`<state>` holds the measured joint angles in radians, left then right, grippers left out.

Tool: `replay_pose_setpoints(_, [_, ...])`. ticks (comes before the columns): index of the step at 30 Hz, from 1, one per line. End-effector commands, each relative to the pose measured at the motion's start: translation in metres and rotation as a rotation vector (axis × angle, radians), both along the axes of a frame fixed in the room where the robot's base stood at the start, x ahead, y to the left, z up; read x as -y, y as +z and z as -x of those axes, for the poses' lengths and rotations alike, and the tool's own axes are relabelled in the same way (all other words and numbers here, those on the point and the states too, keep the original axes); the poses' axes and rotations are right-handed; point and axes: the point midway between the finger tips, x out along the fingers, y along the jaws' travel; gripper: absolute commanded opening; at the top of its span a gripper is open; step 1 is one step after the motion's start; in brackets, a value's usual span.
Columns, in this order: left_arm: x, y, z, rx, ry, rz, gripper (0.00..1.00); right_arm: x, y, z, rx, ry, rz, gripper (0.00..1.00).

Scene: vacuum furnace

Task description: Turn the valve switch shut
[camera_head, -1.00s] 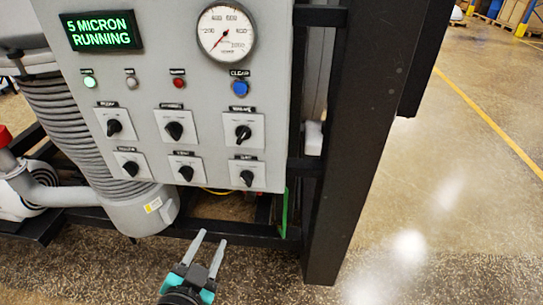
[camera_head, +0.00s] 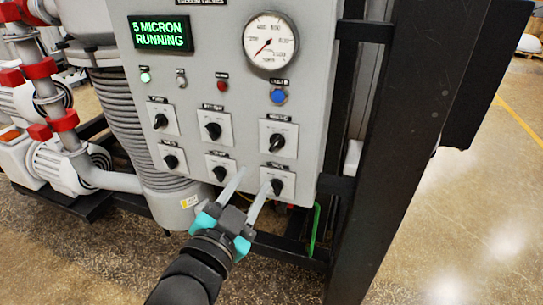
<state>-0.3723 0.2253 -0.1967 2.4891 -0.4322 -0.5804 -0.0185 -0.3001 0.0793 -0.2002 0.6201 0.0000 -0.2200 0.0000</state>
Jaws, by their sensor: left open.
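The grey control panel (camera_head: 313,110) carries two rows of black rotary valve switches on white square plates. The top row has a left switch (camera_head: 160,121), a middle switch (camera_head: 213,131) and a right switch (camera_head: 277,142). The bottom row has a left switch (camera_head: 171,161), a middle switch (camera_head: 220,173) and a right switch (camera_head: 277,186). Labels above them are too small to read. My left gripper (camera_head: 250,187) is open and empty, its fingertips in front of the panel between the bottom middle and bottom right switches. Contact cannot be told. My right gripper is not in view.
A green display (camera_head: 160,34) reads "5 MICRON RUNNING", beside a round gauge (camera_head: 270,41). A blue button (camera_head: 278,97) sits above the top right switch. A dark frame post (camera_head: 405,130) stands right of the panel. Open floor (camera_head: 480,200) lies further right.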

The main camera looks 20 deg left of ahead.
Motion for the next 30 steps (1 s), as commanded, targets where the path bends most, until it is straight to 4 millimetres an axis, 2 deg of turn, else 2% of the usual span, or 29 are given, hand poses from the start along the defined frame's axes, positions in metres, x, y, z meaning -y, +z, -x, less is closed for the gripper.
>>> replay_pose_setpoints(2, [0.001, -0.001, -0.008, 0.004, -0.002, -0.001, 0.44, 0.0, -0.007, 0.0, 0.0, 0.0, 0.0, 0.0])
replay_pose_setpoints(21, [0.004, 0.001, -0.094, 0.0, -0.001, 0.0, 0.44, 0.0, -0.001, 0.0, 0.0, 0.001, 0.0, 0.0])
replay_pose_setpoints(30, [0.004, 0.0, -0.109, 0.0, -0.001, 0.0, 0.44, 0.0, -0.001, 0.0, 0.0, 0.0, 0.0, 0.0])
